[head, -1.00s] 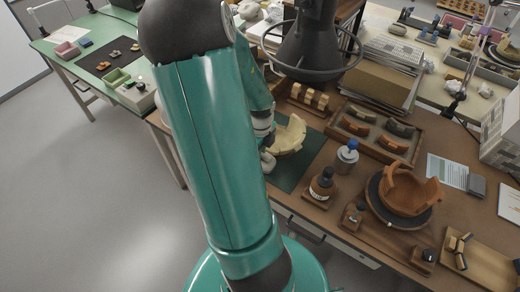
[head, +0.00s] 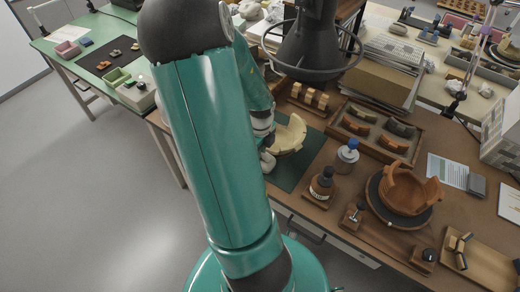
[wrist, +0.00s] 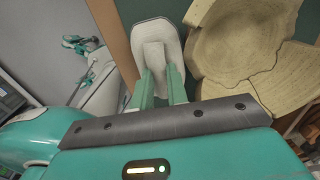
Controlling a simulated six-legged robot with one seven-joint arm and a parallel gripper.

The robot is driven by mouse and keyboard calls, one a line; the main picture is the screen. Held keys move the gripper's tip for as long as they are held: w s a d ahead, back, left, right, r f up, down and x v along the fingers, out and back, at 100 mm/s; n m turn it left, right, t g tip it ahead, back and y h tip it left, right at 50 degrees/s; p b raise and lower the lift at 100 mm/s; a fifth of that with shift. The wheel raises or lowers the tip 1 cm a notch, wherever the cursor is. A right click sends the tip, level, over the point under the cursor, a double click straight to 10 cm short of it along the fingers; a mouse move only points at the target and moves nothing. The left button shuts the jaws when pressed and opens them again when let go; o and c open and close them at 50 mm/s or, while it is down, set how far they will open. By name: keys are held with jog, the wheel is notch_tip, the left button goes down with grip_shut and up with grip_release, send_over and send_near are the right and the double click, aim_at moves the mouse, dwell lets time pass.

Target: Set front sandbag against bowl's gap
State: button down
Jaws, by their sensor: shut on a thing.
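The pale cream bowl (head: 290,135), pieced from sherds, rests on the green mat (head: 303,167) in the head view. In the wrist view the bowl (wrist: 240,45) fills the upper right, with dark joint lines between its pieces. A pale, rounded sandbag (wrist: 155,35) lies to its left, with a narrow strip of mat showing between them at the top. My gripper (wrist: 162,85) has its two green fingers shut on the sandbag's near end. In the head view a small pale shape, likely the sandbag (head: 267,162), shows beside my arm, which hides the gripper. I cannot make out the bowl's gap clearly.
A wooden tray (head: 372,152) of coloured sherds lies right of the mat. A blue-topped jar (head: 347,156), a dark bottle (head: 322,185) and a brown bowl (head: 405,192) on a dark turntable stand farther right. A round lamp (head: 310,50) hangs above the bench.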

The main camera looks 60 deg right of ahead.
dwell(0.4)
jog(key=c, duration=1.3)
grip_release()
notch_tip(320, 180, up, 14)
jog(key=shift+f, duration=0.15)
